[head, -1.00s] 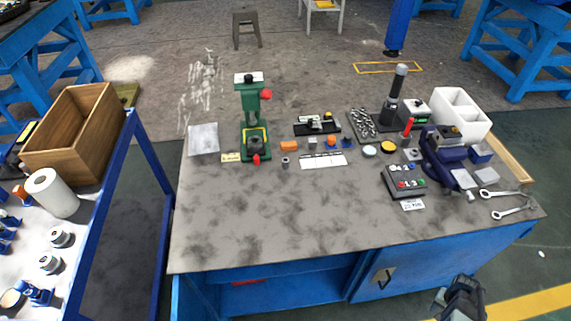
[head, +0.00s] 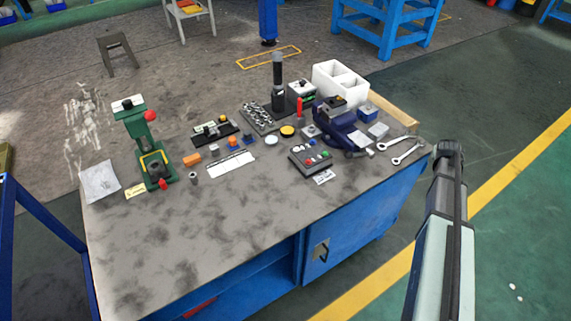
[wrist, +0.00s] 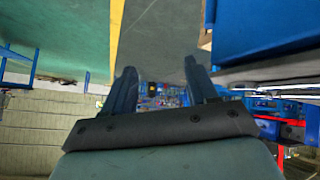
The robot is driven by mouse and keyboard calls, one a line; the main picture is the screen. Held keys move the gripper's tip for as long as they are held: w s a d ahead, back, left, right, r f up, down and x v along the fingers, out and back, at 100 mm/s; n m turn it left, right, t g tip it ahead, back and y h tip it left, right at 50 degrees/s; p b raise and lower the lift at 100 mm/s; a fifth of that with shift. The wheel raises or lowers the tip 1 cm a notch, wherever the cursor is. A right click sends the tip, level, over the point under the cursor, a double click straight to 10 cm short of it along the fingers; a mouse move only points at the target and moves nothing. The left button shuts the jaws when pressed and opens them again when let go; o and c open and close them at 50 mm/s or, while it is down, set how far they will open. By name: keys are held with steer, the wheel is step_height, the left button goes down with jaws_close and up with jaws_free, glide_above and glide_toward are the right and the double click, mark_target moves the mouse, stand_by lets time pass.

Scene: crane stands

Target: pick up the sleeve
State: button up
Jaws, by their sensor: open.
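A small grey cylinder, which looks like the sleeve (head: 194,177), stands upright on the bench top (head: 215,230), just in front of an orange block (head: 192,159) and right of the green press (head: 143,145). It is too small to make out its bore. In the wrist view my gripper (wrist: 159,67) is open with nothing between its fingers, and no sleeve shows there. In the head view my arm stands right of the bench, well apart from the sleeve; its fingers cannot be made out there.
Behind the sleeve lie a white marked strip (head: 230,165) and a black fixture (head: 214,132). A control box (head: 310,157), a blue vise (head: 338,128), wrenches (head: 400,148) and a white bin (head: 340,82) fill the right side. The bench's front is clear.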

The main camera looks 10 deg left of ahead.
steer(key=w+a+r+n+t+y, duration=0.1)
steer(key=w+a+r+n, duration=0.2)
steer(key=w+a+r, duration=0.5)
steer(key=w+a+r+n+t+y, duration=0.1)
steer(key=a+r+n+t, duration=0.2)
steer(key=a, duration=0.9)
steer(key=a+r+n+y, duration=0.2)
steer(key=a+r+n, duration=0.3)
steer(key=a, duration=0.9)
steer(key=a+r+n+y, duration=0.3)
steer(key=a+r, duration=0.4)
steer(key=a, duration=0.7)
steer(key=s+a+f+g, duration=0.1)
steer(key=s+a+g, duration=0.15)
steer(key=a, duration=0.35)
steer(key=s+a+f+g, duration=0.1)
steer(key=s+a+f, duration=0.15)
steer(key=a, duration=0.35)
steer(key=m+g+h, duration=0.1)
steer(key=g+h, duration=0.1)
steer(key=g, duration=0.7)
glide_toward(193, 175)
steer(key=shift+t, duration=0.25)
steer(key=f, duration=1)
steer(key=shift+s+a+f, duration=0.15)
steer(key=shift+a+f, duration=0.1)
steer(key=shift+f, duration=0.1)
